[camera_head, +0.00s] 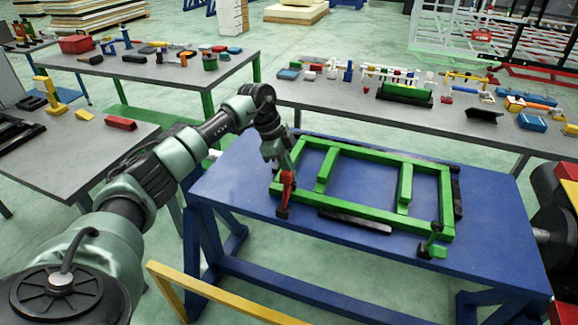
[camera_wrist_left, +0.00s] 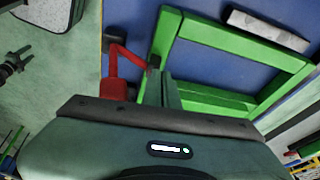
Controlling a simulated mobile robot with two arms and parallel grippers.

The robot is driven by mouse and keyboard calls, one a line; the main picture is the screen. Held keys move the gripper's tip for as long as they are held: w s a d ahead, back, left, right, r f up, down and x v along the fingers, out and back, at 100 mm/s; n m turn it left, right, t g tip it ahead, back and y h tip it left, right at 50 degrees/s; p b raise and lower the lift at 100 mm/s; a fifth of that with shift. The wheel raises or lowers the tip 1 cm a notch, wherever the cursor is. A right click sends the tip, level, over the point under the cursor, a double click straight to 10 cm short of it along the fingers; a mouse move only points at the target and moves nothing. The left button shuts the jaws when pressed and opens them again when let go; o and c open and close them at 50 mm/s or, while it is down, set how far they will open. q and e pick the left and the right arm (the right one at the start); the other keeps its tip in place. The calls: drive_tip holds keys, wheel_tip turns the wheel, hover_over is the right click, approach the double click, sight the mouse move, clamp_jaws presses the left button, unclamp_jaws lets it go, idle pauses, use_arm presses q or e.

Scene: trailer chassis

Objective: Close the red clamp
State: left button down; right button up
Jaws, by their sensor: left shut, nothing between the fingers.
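The red clamp (camera_head: 285,190) stands at the left front corner of the green chassis frame (camera_head: 350,154) on the blue table. It also shows in the left wrist view (camera_wrist_left: 121,68), partly hidden by my gripper body. My left gripper (camera_head: 287,165) is at the clamp's upper end in the head view, pointing down. Its fingers are shut with nothing between them. Whether it touches the clamp cannot be told. A green clamp (camera_head: 432,243) sits at the right front corner of the frame. My right gripper does not show.
The blue table (camera_head: 235,187) has bare room left of the frame. A black bar (camera_head: 354,221) lies along the frame's front edge. A yellow rail (camera_head: 215,298) runs low in front. Grey tables with tools and parts (camera_head: 400,112) stand behind and to the left.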

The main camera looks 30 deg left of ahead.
use_arm(q)
drive_tip(key=shift+w+a+f, duration=0.1)
drive_tip(key=shift+w+f, duration=0.4)
drive_tip(key=shift+f, duration=0.05)
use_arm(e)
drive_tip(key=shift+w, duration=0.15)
use_arm(q)
drive_tip(key=shift+f, duration=0.15)
drive_tip(key=shift+s, duration=0.1)
